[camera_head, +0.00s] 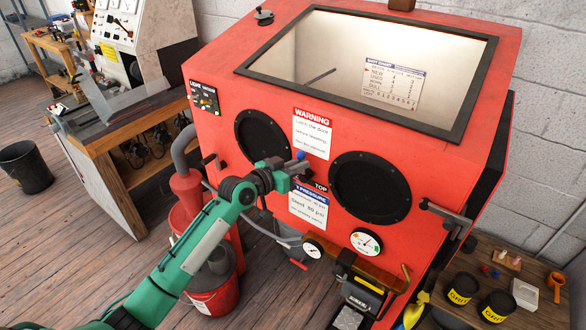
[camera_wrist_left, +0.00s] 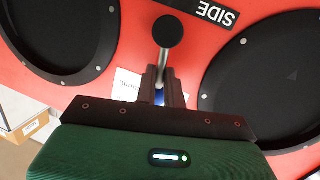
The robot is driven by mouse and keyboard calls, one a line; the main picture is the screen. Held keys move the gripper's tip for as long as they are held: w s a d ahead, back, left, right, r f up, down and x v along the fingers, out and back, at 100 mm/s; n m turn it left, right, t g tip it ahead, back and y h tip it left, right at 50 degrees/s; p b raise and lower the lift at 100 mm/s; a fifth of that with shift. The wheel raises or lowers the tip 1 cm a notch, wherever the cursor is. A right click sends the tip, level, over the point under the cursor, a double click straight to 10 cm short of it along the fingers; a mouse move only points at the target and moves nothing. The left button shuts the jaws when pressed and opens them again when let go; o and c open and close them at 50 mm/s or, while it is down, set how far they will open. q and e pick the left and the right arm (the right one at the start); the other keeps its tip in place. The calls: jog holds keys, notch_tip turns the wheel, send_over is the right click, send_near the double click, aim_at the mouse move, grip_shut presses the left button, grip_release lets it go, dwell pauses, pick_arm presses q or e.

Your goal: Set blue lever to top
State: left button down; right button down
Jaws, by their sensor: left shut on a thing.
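The blue lever shows as a blue knob (camera_head: 300,155) on the red cabinet front, between the two round black ports, just above the TOP label (camera_head: 320,187). My left gripper (camera_head: 292,171) is at the lever, right against it. In the left wrist view its fingers (camera_wrist_left: 163,90) are closed together, with a bit of blue (camera_wrist_left: 159,97) between them. A lever with a dark round knob (camera_wrist_left: 168,31) and a metal rod stands just beyond the fingertips, near a SIDE label (camera_wrist_left: 214,19). The blue lever's base is hidden by the gripper. My right gripper is not in view.
The red blast cabinet (camera_head: 225,75) has a warning sign (camera_head: 312,133) above the lever and gauges (camera_head: 366,241) below. A red bucket (camera_head: 215,300) with hoses stands at lower left. A side table with dark jars (camera_head: 497,305) is at right.

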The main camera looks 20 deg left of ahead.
pick_arm(q)
jog(key=shift+s+d+r+m+y+p, duration=0.15)
jog(key=shift+d+m+y+p, duration=0.25)
jog(key=shift+m, duration=0.4)
jog(key=shift+s+d+m+y+p, duration=0.25)
jog(key=shift+d+m+p, duration=0.35)
jog(key=shift+m, duration=0.5)
jog(key=m, duration=0.1)
jog(key=d+m+y+p, duration=0.1)
jog(key=shift+s+d+f+m, duration=0.15)
jog(key=shift+s+f+m, duration=0.05)
jog(key=shift+f+m, duration=0.15)
jog(key=shift+s+d+f+m+y, duration=0.1)
jog(key=shift+d+f+m+y, duration=0.2)
jog(key=shift+m, duration=0.35)
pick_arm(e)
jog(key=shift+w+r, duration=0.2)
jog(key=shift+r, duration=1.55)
pick_arm(q)
jog(key=shift+y, duration=0.25)
jog(key=c, duration=1.5)
grip_release()
